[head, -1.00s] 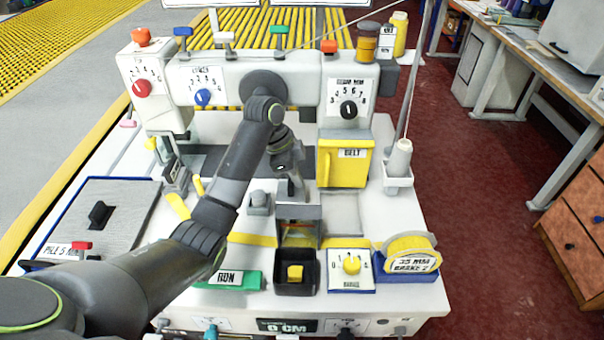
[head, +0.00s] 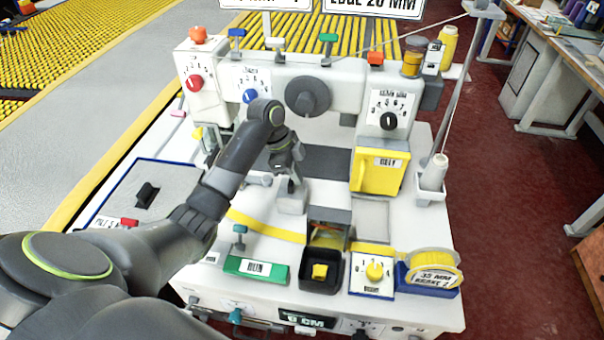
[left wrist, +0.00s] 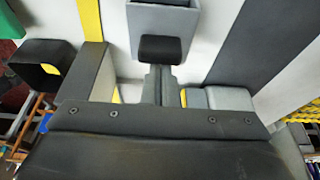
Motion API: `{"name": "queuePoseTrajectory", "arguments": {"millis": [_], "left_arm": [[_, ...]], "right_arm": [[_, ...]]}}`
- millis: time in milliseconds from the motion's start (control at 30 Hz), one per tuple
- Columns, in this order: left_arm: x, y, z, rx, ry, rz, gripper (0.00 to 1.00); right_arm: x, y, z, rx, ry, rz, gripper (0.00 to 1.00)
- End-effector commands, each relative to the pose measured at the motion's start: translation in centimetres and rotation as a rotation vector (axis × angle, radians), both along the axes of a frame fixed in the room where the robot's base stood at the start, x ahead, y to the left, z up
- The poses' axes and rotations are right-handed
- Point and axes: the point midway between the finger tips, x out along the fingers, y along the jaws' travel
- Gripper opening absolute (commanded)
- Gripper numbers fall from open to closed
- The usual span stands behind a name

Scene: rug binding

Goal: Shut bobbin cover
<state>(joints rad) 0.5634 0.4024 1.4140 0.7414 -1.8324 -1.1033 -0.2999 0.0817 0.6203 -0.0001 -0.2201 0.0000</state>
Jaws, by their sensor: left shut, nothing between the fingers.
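A light grey box-like piece (head: 291,203), probably the bobbin cover, sits on the white machine bed left of the open-fronted tape guide (head: 330,230). No label shows on it, and I cannot tell how far it is open. My left gripper (head: 290,180) comes down just above and behind it, shut and empty. In the left wrist view the shut fingers (left wrist: 165,50) end in a dark pad close to a grey box-like piece (left wrist: 163,22); I cannot tell whether they touch. My right gripper is out of view.
A yellow BELT box (head: 379,175) stands right of the gripper. Yellow tape (head: 262,226) crosses the bed. A black tray (head: 320,278), green RUN bar (head: 256,268) and yellow tape roll (head: 433,262) line the front. The machine head (head: 345,85) rises behind.

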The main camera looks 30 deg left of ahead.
Motion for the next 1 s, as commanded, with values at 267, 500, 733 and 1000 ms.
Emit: {"name": "queuePoseTrajectory", "arguments": {"millis": [267, 500, 733, 1000], "left_arm": [[-0.1, 0.8, 0.8, 0.014, 0.003, 0.008, 0.00], [-0.4, 2.1, 5.5, 0.012, -0.004, 0.005, 0.00], [-1.0, 3.7, 11.8, 0.007, 0.000, 0.002, 0.00], [-1.3, 4.6, 15.1, 0.003, 0.001, 0.000, 0.00]], "right_arm": [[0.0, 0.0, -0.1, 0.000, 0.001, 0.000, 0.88], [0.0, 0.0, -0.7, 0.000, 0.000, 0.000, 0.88], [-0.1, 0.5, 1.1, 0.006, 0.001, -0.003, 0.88], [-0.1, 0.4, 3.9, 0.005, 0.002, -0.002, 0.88]]}}
